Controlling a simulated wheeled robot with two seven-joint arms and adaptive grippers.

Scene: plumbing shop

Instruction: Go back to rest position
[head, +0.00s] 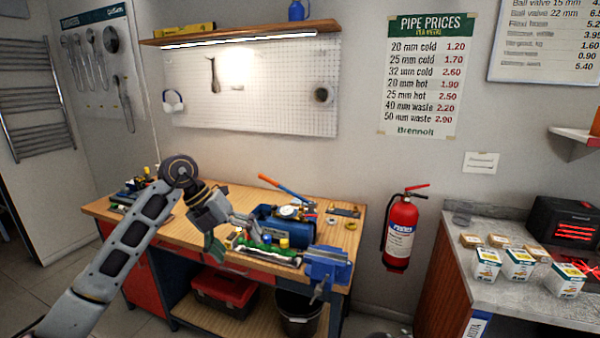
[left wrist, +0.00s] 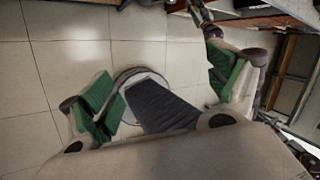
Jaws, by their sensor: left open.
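My left gripper (head: 232,238) is in front of the workbench (head: 180,229), near its front edge, with its arm coming in from the left. In the left wrist view my left gripper (left wrist: 160,92) has its two green-padded fingers spread wide apart, with nothing held between them. The tiled floor (left wrist: 50,60) shows beyond the fingers.
A blue vise (head: 328,265) sits at the bench's front right corner. A fire extinguisher (head: 401,232) hangs right of the bench. A counter (head: 480,285) with boxes stands at the right.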

